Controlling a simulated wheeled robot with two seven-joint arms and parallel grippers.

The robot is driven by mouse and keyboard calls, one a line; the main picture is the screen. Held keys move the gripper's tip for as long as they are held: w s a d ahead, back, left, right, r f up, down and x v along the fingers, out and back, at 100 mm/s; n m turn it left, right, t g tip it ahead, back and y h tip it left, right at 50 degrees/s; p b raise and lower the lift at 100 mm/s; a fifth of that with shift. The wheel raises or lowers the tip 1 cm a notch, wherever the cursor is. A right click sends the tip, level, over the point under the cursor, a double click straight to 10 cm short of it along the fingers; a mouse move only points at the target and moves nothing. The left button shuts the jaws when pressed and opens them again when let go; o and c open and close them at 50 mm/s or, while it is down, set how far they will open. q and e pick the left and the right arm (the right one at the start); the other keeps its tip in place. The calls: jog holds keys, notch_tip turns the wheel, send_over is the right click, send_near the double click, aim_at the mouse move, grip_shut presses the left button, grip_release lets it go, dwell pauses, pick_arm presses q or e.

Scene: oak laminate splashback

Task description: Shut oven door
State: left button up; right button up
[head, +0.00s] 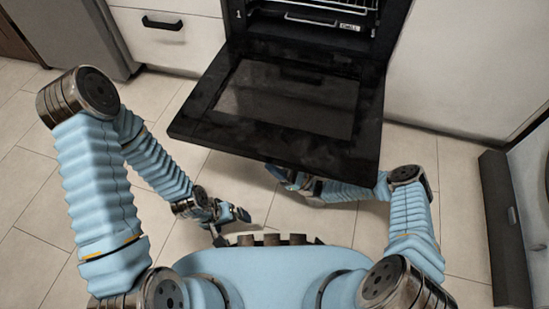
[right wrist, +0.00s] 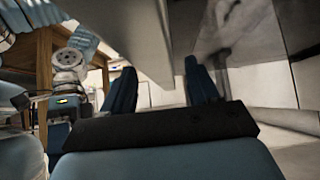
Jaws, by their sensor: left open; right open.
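The oven door (head: 205,122) is black with a dark glass pane and hangs open, folded down toward me in the head view. The oven (head: 318,15) behind it shows wire racks inside. My left gripper (head: 238,216) is open and empty, low over the floor to the left of the door's front edge and apart from it. My right gripper is beneath the door, mostly hidden by it in the head view. In the right wrist view my right gripper (right wrist: 160,68) shows two spread fingers with nothing between them, under a grey slab-like surface. I cannot tell whether it touches the door.
A white drawer (head: 168,38) with a black handle is left of the oven. A grey appliance (head: 75,35) stands further left. A white cabinet panel (head: 460,70) is to the right, with a dark panel (head: 503,225) at the right edge. The tiled floor is clear on the left.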

jog(key=shift+w+a+r, duration=0.1)
jog(key=shift+a+r, duration=0.25)
jog(key=shift+c, duration=0.2)
grip_shut()
